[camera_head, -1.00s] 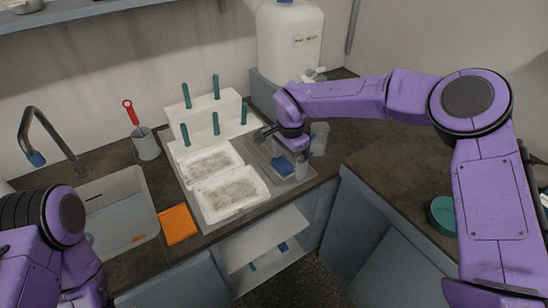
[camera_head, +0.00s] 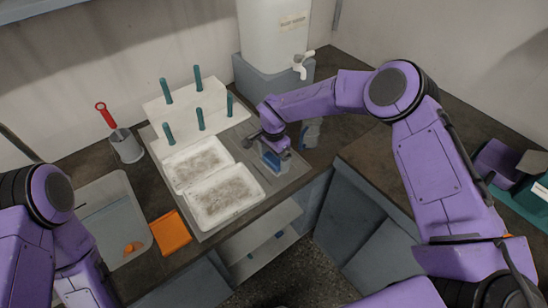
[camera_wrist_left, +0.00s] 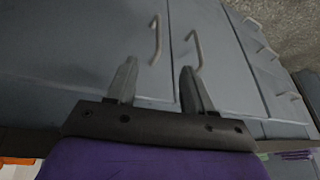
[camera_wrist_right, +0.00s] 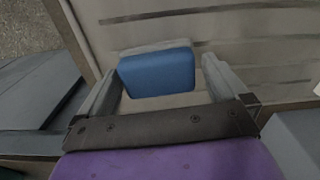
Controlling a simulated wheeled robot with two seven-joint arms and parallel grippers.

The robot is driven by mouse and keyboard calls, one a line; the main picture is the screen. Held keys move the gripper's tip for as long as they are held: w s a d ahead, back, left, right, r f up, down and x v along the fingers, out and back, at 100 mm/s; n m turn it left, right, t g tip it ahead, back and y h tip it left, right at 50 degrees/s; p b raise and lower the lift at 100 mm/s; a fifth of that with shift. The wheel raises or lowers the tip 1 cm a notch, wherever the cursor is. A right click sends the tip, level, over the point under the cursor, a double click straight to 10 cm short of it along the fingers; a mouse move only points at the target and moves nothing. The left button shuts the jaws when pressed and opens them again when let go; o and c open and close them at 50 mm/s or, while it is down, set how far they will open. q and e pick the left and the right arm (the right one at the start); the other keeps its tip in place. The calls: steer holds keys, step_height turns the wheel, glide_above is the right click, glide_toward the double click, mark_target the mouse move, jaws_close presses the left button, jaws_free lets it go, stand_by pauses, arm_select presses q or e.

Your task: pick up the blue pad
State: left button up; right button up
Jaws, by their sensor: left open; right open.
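The blue pad (camera_wrist_right: 157,72) sits between the two open fingers of my right gripper (camera_wrist_right: 158,80) in the right wrist view, with a pale block edge behind it. A gap shows between the pad and the right finger; contact on the left side is hard to tell. In the head view the pad (camera_head: 271,160) shows under my right gripper (camera_head: 272,150), partly hidden by it, on the grey tray's right part. My left gripper (camera_wrist_left: 155,85) is open and empty, in front of grey cabinet doors.
A white rack with teal handles (camera_head: 200,120) stands behind.

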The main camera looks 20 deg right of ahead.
steer(key=shift+s+d+f, duration=0.1)
steer(key=shift+d+f, duration=0.05)
steer(key=shift+f, duration=0.35)
steer(key=c, duration=0.8)
steer(key=shift+o, duration=0.2)
steer(key=shift+r, duration=0.1)
steer(key=shift+r, duration=0.25)
steer(key=s+a+r+b, duration=0.5)
steer(key=s+a+r, duration=0.3)
steer(key=s+r, duration=0.3)
steer(key=shift+s+r, duration=0.35)
steer(key=shift+r, duration=0.3)
